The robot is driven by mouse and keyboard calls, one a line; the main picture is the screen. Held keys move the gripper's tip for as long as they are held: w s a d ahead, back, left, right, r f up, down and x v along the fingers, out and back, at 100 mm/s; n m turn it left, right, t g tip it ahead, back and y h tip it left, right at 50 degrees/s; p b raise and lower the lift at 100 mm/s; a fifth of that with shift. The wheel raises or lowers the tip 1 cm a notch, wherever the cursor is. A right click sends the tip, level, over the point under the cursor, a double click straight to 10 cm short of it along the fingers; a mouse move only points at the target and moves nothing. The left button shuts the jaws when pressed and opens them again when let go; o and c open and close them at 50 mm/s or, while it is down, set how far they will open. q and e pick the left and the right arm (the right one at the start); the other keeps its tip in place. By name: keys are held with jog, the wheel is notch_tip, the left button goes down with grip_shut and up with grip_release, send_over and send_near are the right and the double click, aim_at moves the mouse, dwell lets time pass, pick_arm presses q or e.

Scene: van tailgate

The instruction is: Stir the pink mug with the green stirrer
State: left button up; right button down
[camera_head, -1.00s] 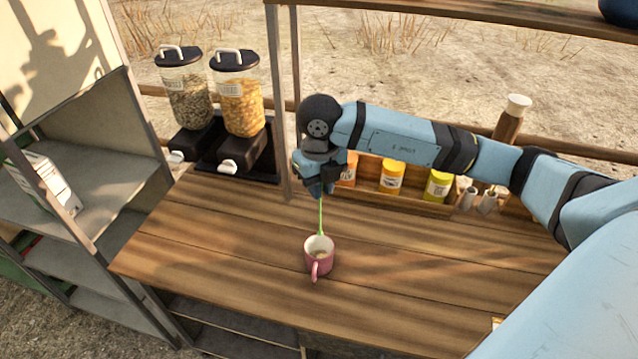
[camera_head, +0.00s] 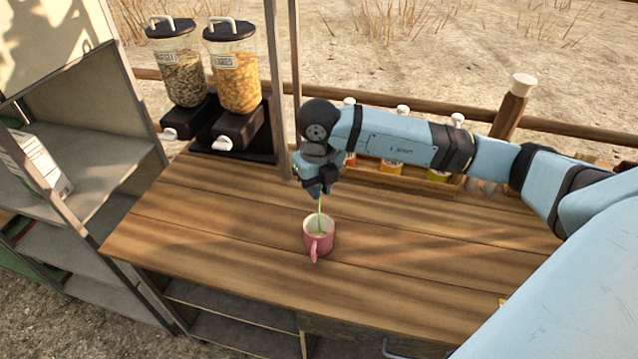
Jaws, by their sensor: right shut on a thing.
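The pink mug (camera_head: 319,243) stands upright on the wooden counter (camera_head: 220,245), its handle toward the front. My right gripper (camera_head: 319,191) is above the mug, shut on the green stirrer (camera_head: 320,212). The stirrer points down and its lower end is inside the mug's opening, over or in the contents. The exact depth of the tip is hard to tell. The stirrer's upper part is hidden by the gripper. My left gripper is not in view.
Two cereal dispensers (camera_head: 234,80) stand at the back left. A rack with several bottles (camera_head: 392,168) is behind my right arm. A tall bottle (camera_head: 511,106) stands at the back right. Grey shelves (camera_head: 95,160) are at the left. The counter around the mug is clear.

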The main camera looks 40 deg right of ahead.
notch_tip(320, 180, down, 5)
jog(key=b, duration=0.3)
dwell(0.5)
